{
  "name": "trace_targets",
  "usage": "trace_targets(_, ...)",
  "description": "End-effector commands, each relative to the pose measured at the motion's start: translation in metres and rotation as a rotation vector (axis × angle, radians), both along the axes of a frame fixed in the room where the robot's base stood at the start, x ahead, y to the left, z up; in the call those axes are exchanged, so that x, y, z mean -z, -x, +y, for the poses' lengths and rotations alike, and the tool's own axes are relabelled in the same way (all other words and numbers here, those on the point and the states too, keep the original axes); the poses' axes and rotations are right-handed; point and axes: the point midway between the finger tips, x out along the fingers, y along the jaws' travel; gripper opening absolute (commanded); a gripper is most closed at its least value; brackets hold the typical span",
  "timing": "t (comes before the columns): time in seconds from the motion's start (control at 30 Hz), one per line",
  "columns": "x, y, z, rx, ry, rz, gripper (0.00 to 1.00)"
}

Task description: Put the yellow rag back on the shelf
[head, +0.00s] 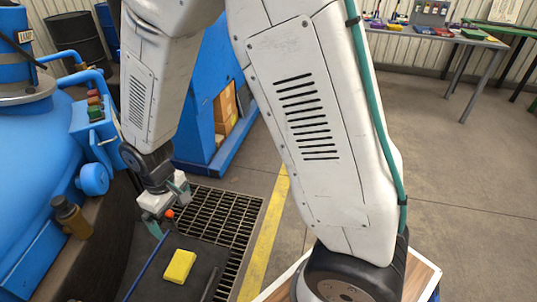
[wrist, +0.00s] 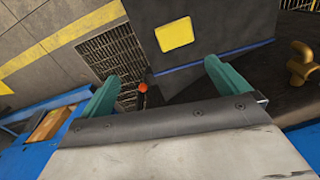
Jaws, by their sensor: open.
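The yellow rag (head: 179,267) looks like a flat folded block and lies on a dark flat surface (head: 205,262) at the lower left of the head view. It also shows at the top middle of the wrist view (wrist: 174,34). My gripper (head: 165,205) is open, above and beyond the rag in the head view. In the wrist view its two green fingers (wrist: 162,72) are spread apart with no rag between them. A blue cabinet (head: 203,125) with boxes (head: 226,108) in its opening stands behind the gripper; I cannot tell whether it is the shelf.
A small red-orange knob (wrist: 143,87) shows close to the fingers. A floor grating (head: 232,212) and yellow line (head: 262,240) lie to the right. Blue machinery (head: 35,150) and a brass fitting (head: 72,217) stand at left. A table (head: 420,33) with coloured items is at the back right.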

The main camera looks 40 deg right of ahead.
Motion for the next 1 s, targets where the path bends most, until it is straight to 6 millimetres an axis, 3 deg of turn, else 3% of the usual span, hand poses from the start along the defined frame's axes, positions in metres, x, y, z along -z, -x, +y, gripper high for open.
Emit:
trace_targets(0.03,-0.028,0.002,-0.012,0.032,-0.006,-0.017,1.00)
trace_targets(0.2,-0.099,0.028,-0.052,0.133,-0.011,-0.034,1.00)
trace_targets(0.37,-0.156,0.065,-0.087,0.228,-0.017,-0.053,1.00)
trace_targets(0.5,-0.195,0.106,-0.113,0.310,-0.021,-0.069,1.00)
trace_targets(0.6,-0.216,0.138,-0.128,0.366,-0.023,-0.079,1.00)
trace_targets(0.8,-0.238,0.190,-0.146,0.450,-0.027,-0.093,1.00)
trace_targets(1.0,-0.242,0.209,-0.152,0.481,-0.026,-0.095,1.00)
